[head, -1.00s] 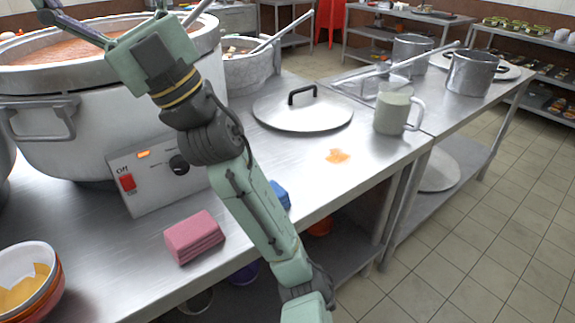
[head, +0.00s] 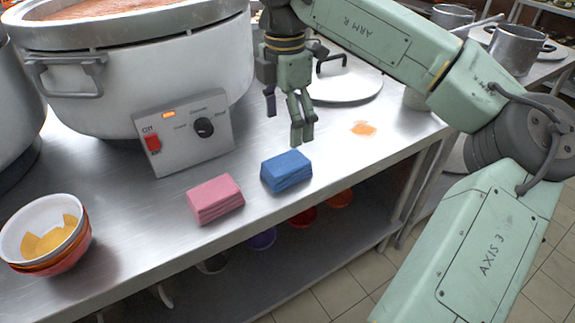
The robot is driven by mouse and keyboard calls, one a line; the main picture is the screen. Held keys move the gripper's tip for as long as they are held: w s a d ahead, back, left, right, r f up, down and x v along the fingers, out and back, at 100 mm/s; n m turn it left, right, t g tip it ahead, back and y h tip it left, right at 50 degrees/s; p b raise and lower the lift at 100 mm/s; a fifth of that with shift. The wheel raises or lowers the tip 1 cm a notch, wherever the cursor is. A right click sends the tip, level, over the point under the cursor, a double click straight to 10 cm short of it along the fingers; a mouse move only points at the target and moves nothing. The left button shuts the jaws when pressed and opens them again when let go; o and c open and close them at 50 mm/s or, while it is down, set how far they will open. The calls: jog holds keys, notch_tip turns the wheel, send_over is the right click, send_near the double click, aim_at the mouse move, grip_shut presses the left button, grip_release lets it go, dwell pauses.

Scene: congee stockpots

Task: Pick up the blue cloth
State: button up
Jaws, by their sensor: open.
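The blue cloth (head: 287,170) is a folded block lying on the steel counter near its front edge, in the middle of the head view. A folded pink cloth (head: 215,199) lies just to its left, apart from it. My gripper (head: 286,130) points down above and slightly behind the blue cloth. Its fingers are open and empty, and do not appear to touch the cloth.
A large stockpot (head: 140,75) with a control box (head: 185,132) stands behind the cloths. Stacked bowls (head: 45,235) sit at the left. A pot lid (head: 345,85) lies behind my gripper, and an orange spill (head: 363,128) is on the right.

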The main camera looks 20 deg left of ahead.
aim_at(286, 161)
notch_tip(286, 161, down, 5)
jog(key=shift+s+r, duration=0.1)
jog(key=shift+s+d+f+p, duration=0.15)
jog(key=shift+f+p, duration=0.4)
jog(key=shift+f, duration=0.85)
jog(key=shift+s+f+p, duration=0.15)
jog(key=shift+f+p, duration=0.35)
jog(key=shift+f, duration=0.85)
jog(key=shift+c, duration=0.3)
jog(key=c, duration=1.2)
jog(key=shift+r, duration=0.2)
notch_tip(286, 161, up, 10)
jog(key=shift+f+b, duration=0.15)
jog(key=shift+b, duration=0.75)
jog(key=o, duration=0.7)
jog(key=c, duration=0.6)
